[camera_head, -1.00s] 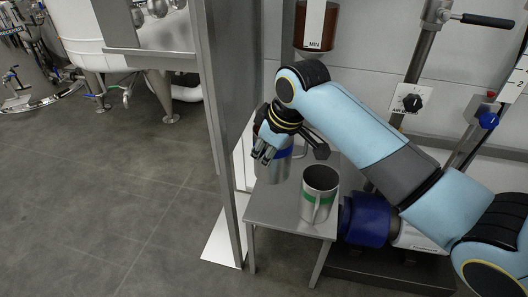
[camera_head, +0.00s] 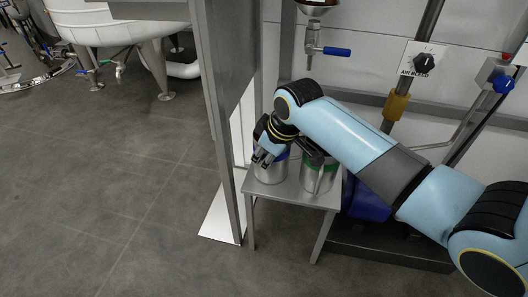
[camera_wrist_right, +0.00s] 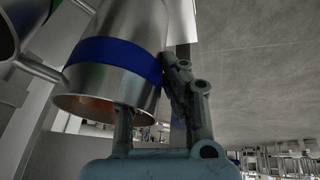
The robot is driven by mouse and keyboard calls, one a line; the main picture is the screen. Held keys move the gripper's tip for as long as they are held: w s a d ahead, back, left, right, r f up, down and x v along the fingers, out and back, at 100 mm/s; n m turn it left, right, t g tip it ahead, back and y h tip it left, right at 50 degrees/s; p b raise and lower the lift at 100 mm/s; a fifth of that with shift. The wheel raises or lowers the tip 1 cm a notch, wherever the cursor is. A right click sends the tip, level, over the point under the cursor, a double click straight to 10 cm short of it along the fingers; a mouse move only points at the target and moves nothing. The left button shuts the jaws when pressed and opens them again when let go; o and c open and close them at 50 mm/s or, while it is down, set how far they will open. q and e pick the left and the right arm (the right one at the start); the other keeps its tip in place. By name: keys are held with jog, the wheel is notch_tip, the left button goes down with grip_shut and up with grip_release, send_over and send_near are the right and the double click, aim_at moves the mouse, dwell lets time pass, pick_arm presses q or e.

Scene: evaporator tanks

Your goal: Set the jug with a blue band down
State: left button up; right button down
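The jug with a blue band (camera_head: 271,172) is a metal cylinder at the back left of a small metal table (camera_head: 290,197). My right gripper (camera_head: 264,160) is at its top. In the right wrist view the blue-banded jug (camera_wrist_right: 118,62) has its open rim towards my gripper (camera_wrist_right: 158,112). One finger overlaps the rim and the other lies along the outer wall, so the gripper looks shut on the wall. The jug looks upright, at or just above the tabletop; contact underneath is unclear. My left gripper is out of view.
A jug with a green band (camera_head: 317,178) stands on the table just right of the blue-banded one, partly hidden by my arm. A metal post (camera_head: 222,110) rises close left of the table. A valve with a blue handle (camera_head: 336,51) is above, behind.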

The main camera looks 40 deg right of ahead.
jog(key=shift+w+r, duration=0.1)
jog(key=shift+w, duration=0.05)
jog(key=c, duration=1.9)
grip_release()
jog(key=shift+c, duration=0.2)
jog(key=o, duration=0.5)
jog(key=shift+c, duration=0.2)
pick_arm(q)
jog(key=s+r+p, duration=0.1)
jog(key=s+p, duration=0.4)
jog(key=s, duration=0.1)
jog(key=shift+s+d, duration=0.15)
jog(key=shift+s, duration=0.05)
pick_arm(e)
jog(key=v, duration=1.2)
